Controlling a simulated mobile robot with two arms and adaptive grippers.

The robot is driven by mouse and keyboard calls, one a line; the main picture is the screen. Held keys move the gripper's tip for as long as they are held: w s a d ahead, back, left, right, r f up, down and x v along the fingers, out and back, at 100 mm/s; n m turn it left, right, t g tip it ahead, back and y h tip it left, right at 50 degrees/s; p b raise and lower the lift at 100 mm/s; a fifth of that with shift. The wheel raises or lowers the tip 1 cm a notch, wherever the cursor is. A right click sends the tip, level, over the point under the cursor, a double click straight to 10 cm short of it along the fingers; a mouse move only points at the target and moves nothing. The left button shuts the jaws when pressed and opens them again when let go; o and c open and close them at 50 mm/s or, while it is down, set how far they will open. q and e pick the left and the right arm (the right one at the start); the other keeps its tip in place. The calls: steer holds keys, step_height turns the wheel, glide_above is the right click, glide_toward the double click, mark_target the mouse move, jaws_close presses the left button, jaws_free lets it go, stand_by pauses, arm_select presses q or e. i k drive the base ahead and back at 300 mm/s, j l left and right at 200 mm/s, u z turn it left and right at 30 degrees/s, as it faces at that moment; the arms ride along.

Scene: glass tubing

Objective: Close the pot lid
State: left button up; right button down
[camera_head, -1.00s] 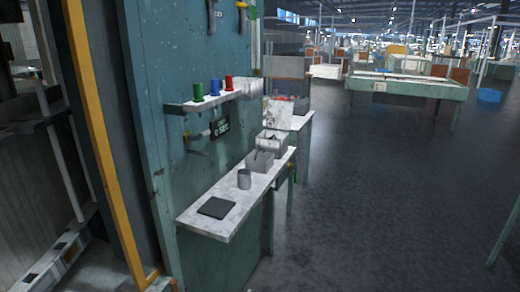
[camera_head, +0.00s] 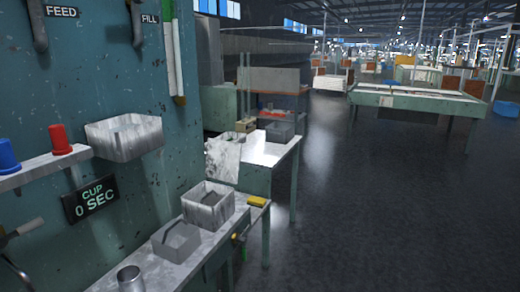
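I cannot tell which object is the pot, and I see no clear lid. On the narrow bench, a small metal cup (camera_head: 131,280) is cut off by the bottom edge. Behind it stand a grey open box (camera_head: 176,243) and a larger pale metal box (camera_head: 208,207) with something dark inside. A metal basin (camera_head: 125,138) is fixed higher on the teal wall. Neither of my grippers is in view.
A sign (camera_head: 90,198) reads "CUP 0 SEC". A white-topped table (camera_head: 268,151) stands beyond the bench. Open dark floor (camera_head: 370,220) lies to the right.

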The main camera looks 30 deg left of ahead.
mark_target(223, 160)
steer(key=i+u, duration=0.25)
steer(key=i, duration=0.2)
steer(key=i+l+u, duration=0.25)
steer(key=i, duration=0.15)
steer(key=i+l+u, duration=0.2)
steer(key=i, duration=0.25)
steer(key=i+l+u, duration=0.25)
steer(key=i, duration=0.15)
steer(key=i+l+u, duration=0.15)
steer(key=u, duration=0.3)
steer(key=i+l+u, duration=0.2)
steer(key=u, duration=0.25)
steer(key=i+l+u, duration=0.2)
steer(key=u, duration=0.25)
steer(key=l+u, duration=0.45)
steer(key=i+l+u, duration=0.1)
steer(key=l+u, duration=0.35)
steer(key=i+l+u, duration=0.1)
steer(key=l+u, duration=0.85)
steer(key=j+u, duration=0.15)
